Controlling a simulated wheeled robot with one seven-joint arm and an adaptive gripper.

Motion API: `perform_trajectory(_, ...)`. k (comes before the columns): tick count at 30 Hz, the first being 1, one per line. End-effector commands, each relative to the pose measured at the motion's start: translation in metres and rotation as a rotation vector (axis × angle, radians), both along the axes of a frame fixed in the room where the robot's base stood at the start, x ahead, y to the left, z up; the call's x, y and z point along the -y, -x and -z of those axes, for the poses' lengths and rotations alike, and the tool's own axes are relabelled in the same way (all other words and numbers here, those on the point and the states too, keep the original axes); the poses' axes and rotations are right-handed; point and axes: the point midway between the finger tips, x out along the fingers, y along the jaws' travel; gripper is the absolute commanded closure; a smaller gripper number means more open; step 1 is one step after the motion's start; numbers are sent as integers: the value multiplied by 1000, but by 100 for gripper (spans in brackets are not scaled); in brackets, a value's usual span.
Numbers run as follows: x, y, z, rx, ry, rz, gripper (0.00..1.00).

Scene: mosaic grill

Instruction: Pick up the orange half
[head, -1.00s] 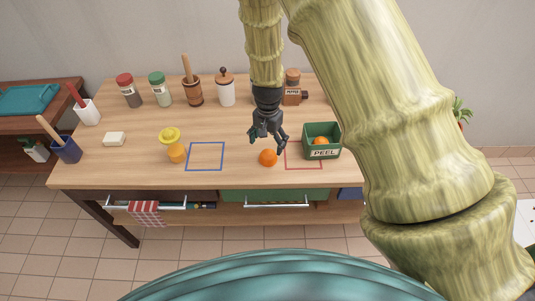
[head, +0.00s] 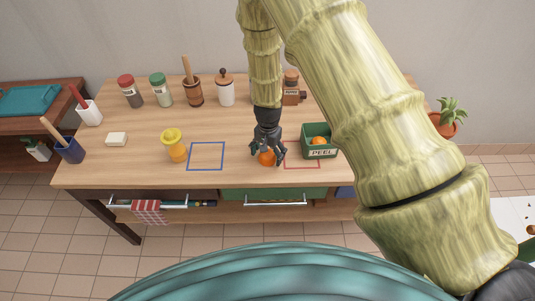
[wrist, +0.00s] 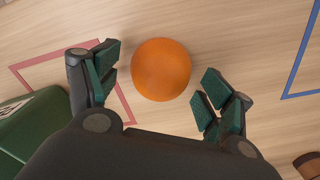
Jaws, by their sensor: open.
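The orange half (head: 267,159) rests on the wooden table, between the blue outline and the red outline. It shows as a plain round orange shape in the wrist view (wrist: 161,69); its cut face is not visible. My gripper (head: 267,154) points down over it, with fingers on either side in the head view. In the wrist view my gripper (wrist: 160,82) is open, and gaps show between the orange half and both finger pads. The fingers partly hide the orange half in the head view.
A green PEEL box (head: 320,153) with an orange piece (head: 318,141) inside stands close on the right. A yellow cup-like item (head: 174,147) stands left of the blue outline (head: 206,143). Jars and a wooden mortar (head: 194,92) line the back.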

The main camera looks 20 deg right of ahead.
Motion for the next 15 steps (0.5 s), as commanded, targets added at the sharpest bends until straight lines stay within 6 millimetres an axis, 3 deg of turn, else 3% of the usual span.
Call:
perform_trajectory(10,0,0,4,0,0,0,21)
perform_trajectory(15,0,0,4,0,0,1,52)
